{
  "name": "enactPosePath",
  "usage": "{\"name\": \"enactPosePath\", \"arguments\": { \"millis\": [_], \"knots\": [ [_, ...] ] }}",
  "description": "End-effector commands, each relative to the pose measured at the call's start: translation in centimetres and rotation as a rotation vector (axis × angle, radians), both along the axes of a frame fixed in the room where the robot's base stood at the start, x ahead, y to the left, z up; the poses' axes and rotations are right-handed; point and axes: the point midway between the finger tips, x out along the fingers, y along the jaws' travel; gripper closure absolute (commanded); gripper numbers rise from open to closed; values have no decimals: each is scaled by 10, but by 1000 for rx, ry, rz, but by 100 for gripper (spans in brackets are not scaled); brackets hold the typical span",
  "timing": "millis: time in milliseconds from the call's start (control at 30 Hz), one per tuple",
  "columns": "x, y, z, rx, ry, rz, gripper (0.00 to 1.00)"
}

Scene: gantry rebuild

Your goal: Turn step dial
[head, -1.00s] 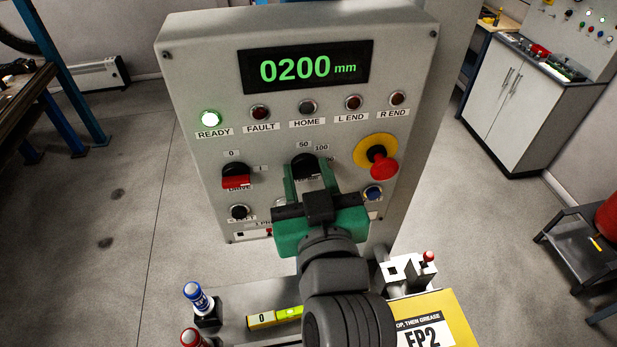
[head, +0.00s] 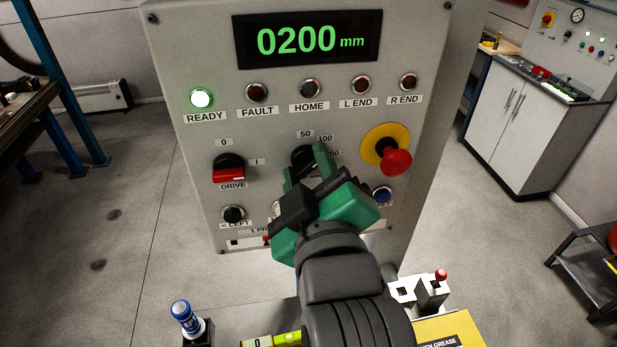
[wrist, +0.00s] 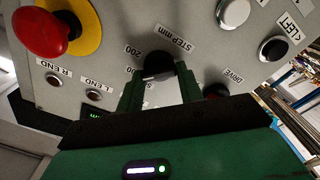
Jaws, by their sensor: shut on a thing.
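The step dial (head: 303,154) is a black knob low in the middle of the grey control panel (head: 215,55). Labels 50, 100 and 200 stand around it, partly covered by my green fingers. My gripper (head: 305,166) is shut on the dial, tilted in the head view. In the wrist view the dial (wrist: 159,66) sits between the two fingertips of my gripper (wrist: 160,82), beside the STEP mm label. The dial's pointer is hidden, so I cannot tell its setting. The display (head: 310,40) reads 0200 mm in green.
The red emergency stop (head: 396,161) on its yellow plate sticks out just right of my gripper. The drive switch (head: 229,168) is to the left, at 0 or I unclear. The READY lamp (head: 201,98) is lit.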

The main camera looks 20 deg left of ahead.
Motion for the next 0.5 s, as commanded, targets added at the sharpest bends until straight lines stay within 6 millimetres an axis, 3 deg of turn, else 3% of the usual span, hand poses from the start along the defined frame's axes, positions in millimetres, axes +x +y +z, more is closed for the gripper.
{"name": "enactPosePath", "arguments": {
  "millis": [500],
  "knots": [
    [0, 0, 0, -36, -25, 0, 86]
  ]
}}
